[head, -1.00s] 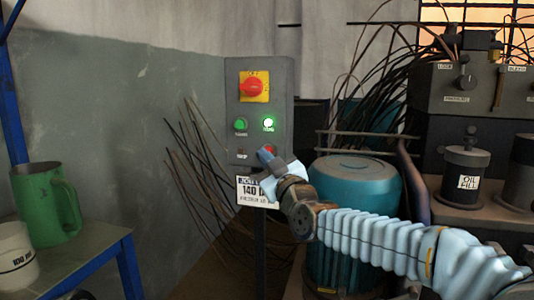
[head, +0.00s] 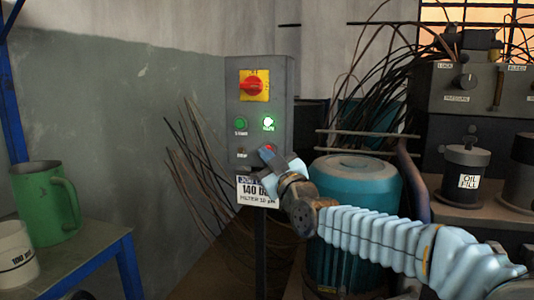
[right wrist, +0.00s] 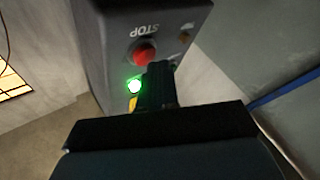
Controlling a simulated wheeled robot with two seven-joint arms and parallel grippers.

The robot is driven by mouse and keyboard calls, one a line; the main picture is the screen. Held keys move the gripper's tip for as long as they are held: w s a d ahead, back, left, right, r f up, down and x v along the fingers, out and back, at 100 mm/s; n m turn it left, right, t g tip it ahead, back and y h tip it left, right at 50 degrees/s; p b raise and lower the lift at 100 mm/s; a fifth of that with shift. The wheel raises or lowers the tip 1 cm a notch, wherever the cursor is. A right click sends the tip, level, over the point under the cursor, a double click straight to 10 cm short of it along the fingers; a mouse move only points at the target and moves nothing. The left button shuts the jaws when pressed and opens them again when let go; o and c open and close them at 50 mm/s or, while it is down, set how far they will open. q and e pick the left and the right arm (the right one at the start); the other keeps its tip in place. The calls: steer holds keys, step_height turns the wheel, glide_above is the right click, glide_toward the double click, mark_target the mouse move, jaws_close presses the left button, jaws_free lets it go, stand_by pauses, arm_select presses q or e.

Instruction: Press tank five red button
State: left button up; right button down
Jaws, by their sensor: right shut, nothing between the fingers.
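A grey control box (head: 284,100) stands on a post in the head view. Its red button (head: 270,148) is low on the right of the face, partly covered by my right gripper (head: 265,153). In the right wrist view the red button (right wrist: 144,52) sits beside an upside-down STOP label. My right gripper (right wrist: 158,72) is shut and empty, its tips close to the button and overlapping its edge. I cannot tell whether they touch it. No "tank five" marking is readable. My left gripper is out of view.
The box also has a red rotary switch (head: 253,86) on yellow, a dark green button (head: 240,122) and a lit green lamp (head: 268,122). A teal tank (head: 356,185) stands close on the right. A green jug (head: 42,205) sits on the left table.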

steer(key=shift+w+d, duration=0.15)
steer(key=shift+w, duration=0.3)
stand_by(1.0)
steer(key=shift+s, duration=0.15)
steer(key=shift+s+a+b, duration=0.25)
steer(key=shift+s+b, duration=0.4)
steer(key=shift+s, duration=0.05)
steer(key=shift+s+a+b, duration=0.25)
steer(key=shift+s, duration=0.55)
steer(key=shift+s+a+b, duration=0.2)
steer(key=shift+s+a, duration=0.1)
steer(key=shift+s, duration=0.5)
steer(key=shift+s+a+b, duration=0.25)
steer(key=shift+s, duration=0.55)
